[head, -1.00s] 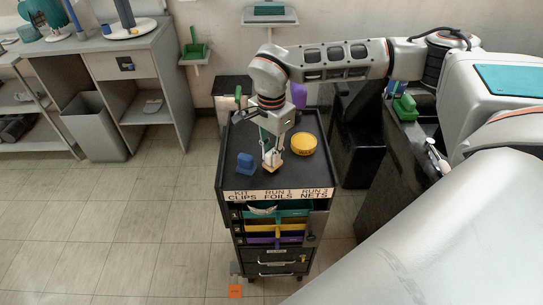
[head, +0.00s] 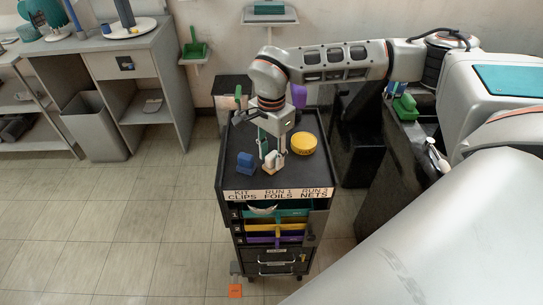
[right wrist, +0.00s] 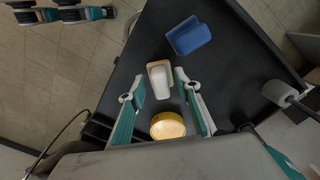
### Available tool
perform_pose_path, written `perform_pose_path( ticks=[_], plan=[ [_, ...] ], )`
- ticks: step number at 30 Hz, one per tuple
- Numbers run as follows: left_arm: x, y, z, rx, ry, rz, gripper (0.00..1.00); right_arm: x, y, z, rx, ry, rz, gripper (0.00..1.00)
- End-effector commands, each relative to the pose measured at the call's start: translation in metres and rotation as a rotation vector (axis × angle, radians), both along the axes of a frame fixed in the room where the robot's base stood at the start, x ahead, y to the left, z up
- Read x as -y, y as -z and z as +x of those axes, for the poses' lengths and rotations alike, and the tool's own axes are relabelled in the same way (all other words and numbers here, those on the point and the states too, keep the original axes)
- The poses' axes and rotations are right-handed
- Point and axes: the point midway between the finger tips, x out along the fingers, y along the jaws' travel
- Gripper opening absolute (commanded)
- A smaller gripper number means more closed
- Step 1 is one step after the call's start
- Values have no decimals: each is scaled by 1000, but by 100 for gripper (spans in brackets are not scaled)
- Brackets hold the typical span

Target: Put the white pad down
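The white pad (head: 268,168), with a tan base, lies on the black top of the trolley (head: 235,176). In the right wrist view the pad (right wrist: 160,78) lies between and just beyond my right gripper's fingertips (right wrist: 159,84), with a gap on each side. My right gripper (head: 271,156) points down over the trolley, its fingers spread and holding nothing. Whether a finger still touches the pad in the head view I cannot tell. My left gripper does not show in the head view.
A blue block (head: 245,162) stands left of the pad, and a round yellow tin (head: 303,144) stands to its right and farther back. The trolley's labelled front edge (head: 278,194) is close in front of the pad. Open floor (head: 130,220) lies to the left.

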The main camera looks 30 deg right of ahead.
Motion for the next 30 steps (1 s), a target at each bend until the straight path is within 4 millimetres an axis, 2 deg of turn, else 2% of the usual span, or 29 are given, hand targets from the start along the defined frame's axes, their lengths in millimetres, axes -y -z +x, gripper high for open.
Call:
perform_pose_path(
  ticks=[15, 20, 23, 26, 29, 30],
  plan=[
    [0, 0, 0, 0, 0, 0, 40, 0, -97, 1, 5, 1, 0, 33],
    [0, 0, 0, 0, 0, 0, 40, 0, -112, 0, 2, 0, 0, 33],
    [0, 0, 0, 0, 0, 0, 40, -7, -111, -2, -8, -6, 16, 33],
    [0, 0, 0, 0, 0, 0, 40, -34, -97, -9, -39, -22, 82, 33],
    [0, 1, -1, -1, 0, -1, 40, -86, -74, -27, -102, -34, 216, 33],
    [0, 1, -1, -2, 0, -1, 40, -111, -65, -37, -136, -33, 286, 33]
  ],
)
